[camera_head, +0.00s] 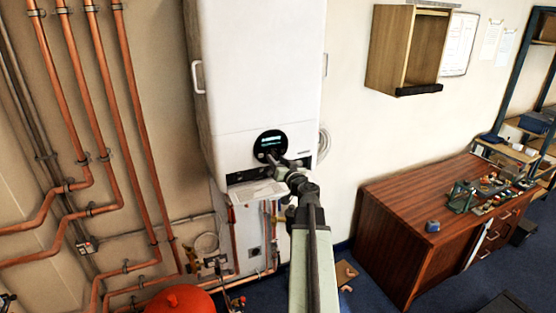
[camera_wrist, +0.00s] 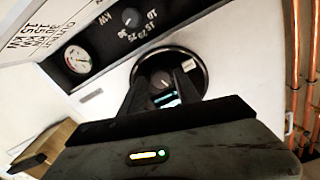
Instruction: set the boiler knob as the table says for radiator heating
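The white boiler (camera_head: 262,70) hangs on the wall. Its round black control with a lit screen (camera_head: 270,141) is at the lower front and also shows in the wrist view (camera_wrist: 200,70). A small round dark knob (camera_wrist: 162,79) sits on that control. Another knob (camera_wrist: 132,17), with numbers and "kW" around it, is on the dark panel strip. A printed table (camera_wrist: 50,22), partly cut off, is at the upper left. My gripper (camera_wrist: 168,82) points at the round control, fingers apart, with the small knob showing between the tips. I cannot tell whether they touch it.
A pressure gauge (camera_wrist: 77,60) is on the dark strip. Copper pipes (camera_head: 130,90) run at left, and a red vessel (camera_head: 180,300) stands low in front. A wooden cabinet (camera_head: 385,240) with clutter on top is at right, below an open wall box (camera_head: 408,50).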

